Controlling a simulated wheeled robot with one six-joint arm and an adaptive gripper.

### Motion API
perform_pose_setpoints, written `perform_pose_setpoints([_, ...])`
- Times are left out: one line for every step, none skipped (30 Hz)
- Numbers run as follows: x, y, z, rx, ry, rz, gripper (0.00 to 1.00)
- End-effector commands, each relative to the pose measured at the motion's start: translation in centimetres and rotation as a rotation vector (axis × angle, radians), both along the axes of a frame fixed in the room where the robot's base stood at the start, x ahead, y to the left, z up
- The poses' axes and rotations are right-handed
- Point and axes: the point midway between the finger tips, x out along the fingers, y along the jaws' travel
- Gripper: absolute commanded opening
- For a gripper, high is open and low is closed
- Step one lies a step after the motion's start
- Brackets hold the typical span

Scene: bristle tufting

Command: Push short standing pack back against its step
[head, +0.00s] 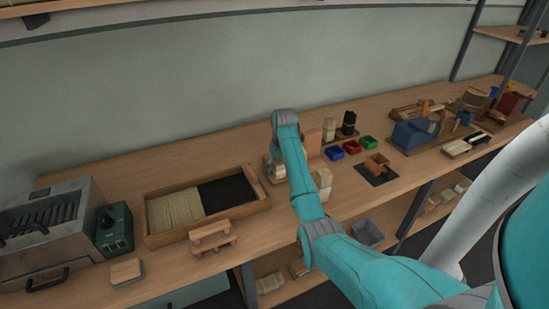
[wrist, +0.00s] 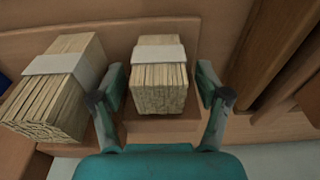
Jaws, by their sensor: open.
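In the wrist view a short pack of pale bristles (wrist: 158,80) with a white band stands between my two fingers. My gripper (wrist: 160,98) is open, with one finger on each side of this pack; I cannot tell if either touches it. A wooden step (wrist: 135,131) shows beneath and around the pack. Whether the pack's back touches the step is hidden. A larger-looking banded pack (wrist: 55,90) stands to the left, beside the left finger. In the head view my arm hides most of the gripper and these packs.
In the head view a wooden tray (head: 206,232) of light and black bristles lies left of my arm, with a small wooden stand (head: 212,238) in front. A pale block (head: 323,180) stands just right of my arm. In the wrist view wooden edges (wrist: 270,45) rise close right.

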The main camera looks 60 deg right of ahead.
Motion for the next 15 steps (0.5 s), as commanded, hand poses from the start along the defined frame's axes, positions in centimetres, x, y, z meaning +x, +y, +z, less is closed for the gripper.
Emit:
perform_pose_setpoints([-0.23, -0.04, -0.38, 0.0, 0.0, -0.001, 0.76])
perform_pose_setpoints([-0.31, -0.04, -0.54, 0.0, 0.0, -0.001, 0.76])
perform_pose_setpoints([-0.41, -0.06, -0.72, 0.0, 0.0, -0.001, 0.76])
perform_pose_setpoints([-0.46, -0.06, -0.82, 0.0, 0.0, -0.001, 0.76])
perform_pose_setpoints([-0.49, -0.06, -0.91, 0.0, 0.0, -0.001, 0.76])
perform_pose_setpoints([-0.53, -0.07, -0.98, 0.0, 0.0, -0.001, 0.76])
perform_pose_setpoints([-0.55, -0.07, -1.02, 0.0, 0.0, -0.001, 0.76])
perform_pose_setpoints([-0.55, -0.07, -1.03, 0.0, 0.0, -0.001, 0.76])
perform_pose_setpoints([-0.56, -0.07, -1.04, 0.0, 0.0, -0.001, 0.76])
perform_pose_setpoints([-0.55, -0.07, -1.03, 0.0, 0.0, -0.001, 0.76])
perform_pose_setpoints([-0.55, -0.07, -1.03, 0.0, 0.0, -0.001, 0.76])
perform_pose_setpoints([-0.54, -0.08, -1.01, 0.0, 0.0, -0.001, 0.76])
perform_pose_setpoints([-0.54, -0.08, -1.01, 0.0, 0.0, -0.001, 0.76])
perform_pose_setpoints([-0.54, -0.08, -1.01, 0.0, 0.0, -0.001, 0.76])
perform_pose_setpoints([-0.55, -0.08, -1.0, 0.0, 0.0, -0.001, 0.69])
